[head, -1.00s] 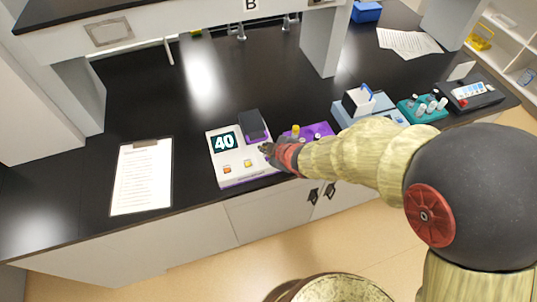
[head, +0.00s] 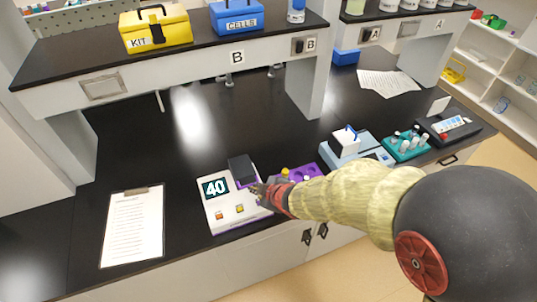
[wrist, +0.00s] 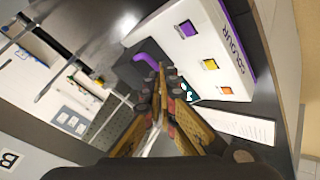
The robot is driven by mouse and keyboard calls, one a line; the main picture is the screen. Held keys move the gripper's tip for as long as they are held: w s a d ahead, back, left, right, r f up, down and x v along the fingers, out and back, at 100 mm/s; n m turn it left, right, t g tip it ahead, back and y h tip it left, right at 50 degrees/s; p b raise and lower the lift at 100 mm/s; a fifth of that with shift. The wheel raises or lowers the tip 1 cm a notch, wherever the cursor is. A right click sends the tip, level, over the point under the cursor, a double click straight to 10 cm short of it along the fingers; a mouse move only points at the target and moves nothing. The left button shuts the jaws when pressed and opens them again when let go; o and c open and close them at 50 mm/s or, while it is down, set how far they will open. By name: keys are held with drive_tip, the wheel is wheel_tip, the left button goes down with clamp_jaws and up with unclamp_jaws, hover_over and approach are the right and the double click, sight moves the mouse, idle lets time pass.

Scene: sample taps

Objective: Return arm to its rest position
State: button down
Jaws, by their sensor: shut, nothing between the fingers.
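My gripper (head: 258,190) is at the right side of a white and purple device with a "40" display (head: 222,212), close to its dark lid (head: 242,168). I cannot tell whether it touches the device. In the wrist view the fingers of my gripper (wrist: 160,72) are together with nothing between them. The device also shows there (wrist: 205,45), with "COLOUR" lettering and coloured buttons, just beyond the fingertips. My arm reaches in from the right over the bench's front edge and hides part of a purple rack (head: 307,172).
A blue-grey instrument (head: 375,152), a teal tube rack (head: 405,147) and a black device (head: 452,127) stand to the right. A clipboard (head: 133,228) lies left. Above is a shelf with a yellow kit box (head: 155,30) and a blue cells box (head: 237,17). The bench behind the device is clear.

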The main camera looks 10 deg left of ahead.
drive_tip(key=s+d+f+m+g+h, duration=0.1)
drive_tip(key=s+d+f+m+h, duration=0.25)
drive_tip(key=d, duration=0.35)
drive_tip(key=s+d+r+m+h+b, duration=0.1)
drive_tip(key=s+d+r+m+b, duration=0.2)
drive_tip(key=s+d+r+m, duration=0.4)
drive_tip(key=s+d+r+m+h+b, duration=0.1)
drive_tip(key=s+d+r+m+b, duration=0.3)
drive_tip(key=d, duration=1.3)
drive_tip(key=s+r+m, duration=0.3)
drive_tip(key=s+r, duration=0.3)
drive_tip(key=r, duration=0.2)
drive_tip(key=shift+d+h, duration=0.3)
drive_tip(key=shift+h, duration=0.05)
